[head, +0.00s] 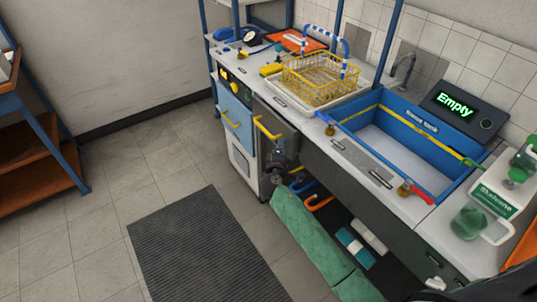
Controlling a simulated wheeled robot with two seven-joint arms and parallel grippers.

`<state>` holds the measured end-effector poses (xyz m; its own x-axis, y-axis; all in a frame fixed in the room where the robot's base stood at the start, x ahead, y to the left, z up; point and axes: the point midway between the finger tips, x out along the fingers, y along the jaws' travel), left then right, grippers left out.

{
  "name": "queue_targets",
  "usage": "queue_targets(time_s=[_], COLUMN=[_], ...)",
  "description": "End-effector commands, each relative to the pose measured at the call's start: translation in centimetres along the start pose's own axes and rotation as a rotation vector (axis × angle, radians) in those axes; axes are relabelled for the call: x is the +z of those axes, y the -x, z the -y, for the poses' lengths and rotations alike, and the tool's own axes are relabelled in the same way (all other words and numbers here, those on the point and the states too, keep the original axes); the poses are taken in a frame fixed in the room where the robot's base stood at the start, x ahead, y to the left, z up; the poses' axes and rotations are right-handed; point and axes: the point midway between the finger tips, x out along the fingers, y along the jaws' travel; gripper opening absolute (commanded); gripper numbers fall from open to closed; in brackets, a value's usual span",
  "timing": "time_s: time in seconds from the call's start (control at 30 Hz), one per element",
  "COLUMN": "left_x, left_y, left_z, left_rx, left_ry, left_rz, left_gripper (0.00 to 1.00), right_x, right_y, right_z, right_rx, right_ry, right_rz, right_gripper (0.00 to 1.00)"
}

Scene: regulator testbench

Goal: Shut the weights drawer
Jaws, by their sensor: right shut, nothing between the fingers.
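No drawer carries a label that I can read as weights. At the bench's left end, a blue front (235,108) with a yellow bar handle shows, and beside it a grey front (275,118) with another yellow handle (267,128). I cannot tell which, if either, is the weights drawer, or how far it stands open. My right gripper (436,286) appears small and pale at the bottom right, low by the bench front, with my dark arm beside it. It is shut and empty, well apart from both yellow handles. My left gripper is not in view.
A blue tank (430,148) and a yellow wire basket (318,80) stand on the bench, with a display (461,105) reading "Empty" behind. Green bottles stand at right. The floor around the dark mat (200,250) is clear.

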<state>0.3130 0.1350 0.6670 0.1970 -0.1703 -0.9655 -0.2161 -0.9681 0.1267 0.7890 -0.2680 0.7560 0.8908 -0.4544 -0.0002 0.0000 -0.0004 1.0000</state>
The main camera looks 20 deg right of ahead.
Motion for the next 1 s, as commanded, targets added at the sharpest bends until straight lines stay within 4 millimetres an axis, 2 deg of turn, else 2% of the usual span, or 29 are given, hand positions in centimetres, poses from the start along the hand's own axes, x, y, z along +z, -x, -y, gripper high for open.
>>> queue_targets(time_s=[0.1, 0.3, 1.0], left_x=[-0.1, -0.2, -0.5], left_y=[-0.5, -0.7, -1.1], left_z=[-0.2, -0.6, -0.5], left_rx=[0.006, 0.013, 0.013], left_ry=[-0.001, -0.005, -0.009], left_rz=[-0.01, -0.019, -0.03], left_gripper=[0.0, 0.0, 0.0], right_x=[1.1, 1.9, 2.1], right_y=[-1.1, -2.0, -2.7], right_z=[0.1, 0.0, -0.2], right_rx=[0.001, 0.0, 0.004], right_ry=[0.001, 0.001, 0.0], right_rz=[0.0, 0.0, 0.005], right_gripper=[0.0, 0.0, 0.0])
